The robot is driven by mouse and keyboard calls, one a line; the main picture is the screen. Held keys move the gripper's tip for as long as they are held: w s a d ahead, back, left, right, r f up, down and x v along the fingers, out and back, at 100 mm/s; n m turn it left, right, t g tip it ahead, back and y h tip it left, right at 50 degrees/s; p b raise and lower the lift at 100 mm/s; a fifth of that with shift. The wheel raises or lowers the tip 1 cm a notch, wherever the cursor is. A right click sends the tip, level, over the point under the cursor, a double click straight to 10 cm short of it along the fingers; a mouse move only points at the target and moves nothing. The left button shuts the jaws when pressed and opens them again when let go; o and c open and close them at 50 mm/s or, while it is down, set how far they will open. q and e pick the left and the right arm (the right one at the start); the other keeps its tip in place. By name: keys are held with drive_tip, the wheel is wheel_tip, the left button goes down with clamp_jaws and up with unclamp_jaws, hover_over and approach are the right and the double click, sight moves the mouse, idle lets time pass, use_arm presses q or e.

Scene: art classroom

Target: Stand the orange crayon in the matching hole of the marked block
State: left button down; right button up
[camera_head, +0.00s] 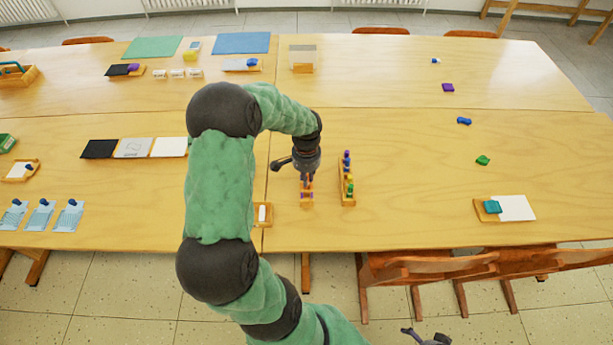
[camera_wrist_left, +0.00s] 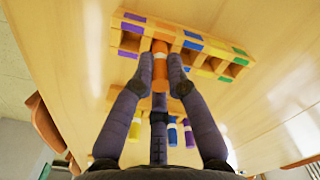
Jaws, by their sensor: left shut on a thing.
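My left gripper (camera_head: 306,172) is shut on the orange crayon (camera_wrist_left: 160,70), which shows between its two fingertips (camera_wrist_left: 160,72) in the wrist view. In the head view the marked block (camera_head: 306,203) is a small wooden piece just below the gripper. In the wrist view the block (camera_wrist_left: 210,66) has square holes and purple, blue and green marks. The crayon's far end overlaps the block beside a hole; I cannot tell whether it is inside. My right gripper (camera_head: 428,338) shows only partly at the bottom edge.
A wooden rack (camera_head: 348,202) with several upright crayons stands close to the right of the marked block. A small tray (camera_head: 262,222) with a white item lies to the left.

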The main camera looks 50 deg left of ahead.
use_arm(q)
drive_tip(key=c, duration=1.2)
unclamp_jaws()
drive_tip(key=shift+o, duration=0.2)
drive_tip(key=shift+o, duration=1.2)
drive_tip(key=shift+r+p, duration=2.35)
drive_tip(key=shift+r, duration=0.65)
drive_tip(key=shift+d+f, duration=0.1)
